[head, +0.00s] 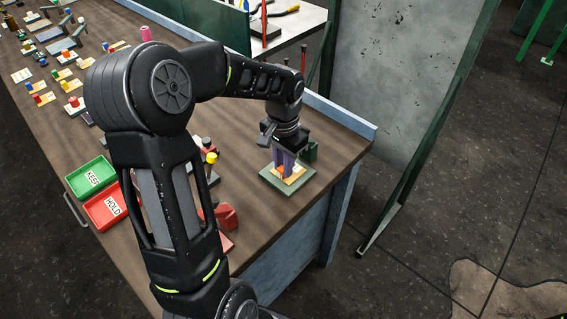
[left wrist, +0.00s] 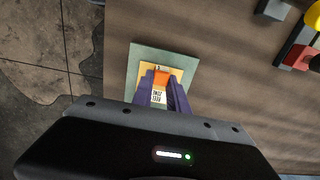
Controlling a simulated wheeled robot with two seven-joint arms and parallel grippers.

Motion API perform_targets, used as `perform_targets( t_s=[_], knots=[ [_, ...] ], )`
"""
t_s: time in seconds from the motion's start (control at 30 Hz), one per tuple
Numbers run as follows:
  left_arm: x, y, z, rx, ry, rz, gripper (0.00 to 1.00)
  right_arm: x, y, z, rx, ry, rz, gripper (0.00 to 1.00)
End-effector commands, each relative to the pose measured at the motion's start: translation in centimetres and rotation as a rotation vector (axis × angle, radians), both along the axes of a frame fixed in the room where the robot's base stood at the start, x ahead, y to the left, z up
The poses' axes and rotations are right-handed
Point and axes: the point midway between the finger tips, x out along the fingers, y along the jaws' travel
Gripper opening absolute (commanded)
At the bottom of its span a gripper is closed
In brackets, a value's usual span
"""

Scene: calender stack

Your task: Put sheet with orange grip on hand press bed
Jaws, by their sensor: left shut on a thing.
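My left gripper (head: 286,164) reaches down at the right end of the bench, over a grey-green hand press bed (head: 266,178). In the left wrist view its purple fingers (left wrist: 162,82) are shut on the orange grip (left wrist: 161,75) of a yellow sheet (left wrist: 176,73) with a white printed label (left wrist: 157,97). The sheet lies over the bed (left wrist: 135,60), inside its outline. I cannot tell whether it touches the bed. The fingers hide part of the sheet. My right gripper is not in view.
A green KEEP tray (head: 75,183) and a red HOLD tray (head: 93,213) stand at the bench's front edge. A yellow-topped tool (head: 211,160) and a red piece (head: 226,217) stand left of the bed. Several small sheets with coloured grips lie at the far left.

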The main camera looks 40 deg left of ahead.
Motion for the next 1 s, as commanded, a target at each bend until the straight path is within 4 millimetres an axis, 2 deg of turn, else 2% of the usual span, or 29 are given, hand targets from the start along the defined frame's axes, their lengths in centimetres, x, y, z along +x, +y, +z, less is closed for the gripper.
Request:
perform_targets(
  t_s=[0.07, 0.1, 0.33, 0.73, 0.87, 1.0],
  knots=[
    [0.0, 0.0, -0.4, 0.000, 0.000, 0.000, 0.00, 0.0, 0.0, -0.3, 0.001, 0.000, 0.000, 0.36],
    [0.0, 0.0, -0.3, 0.000, 0.000, 0.000, 0.21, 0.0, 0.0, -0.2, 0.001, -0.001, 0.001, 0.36],
    [0.0, 0.0, -0.2, 0.000, 0.000, 0.000, 0.40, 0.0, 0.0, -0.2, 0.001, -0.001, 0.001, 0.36],
    [0.0, 0.0, 0.4, 0.001, -0.001, 0.000, 0.41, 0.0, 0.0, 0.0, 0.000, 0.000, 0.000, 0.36],
    [0.1, 0.1, 1.8, 0.002, -0.004, 0.001, 0.41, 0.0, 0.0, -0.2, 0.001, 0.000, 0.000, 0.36],
    [0.2, 0.1, 4.4, 0.002, -0.006, 0.001, 0.41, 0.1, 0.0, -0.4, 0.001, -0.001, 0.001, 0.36]
  ],
)
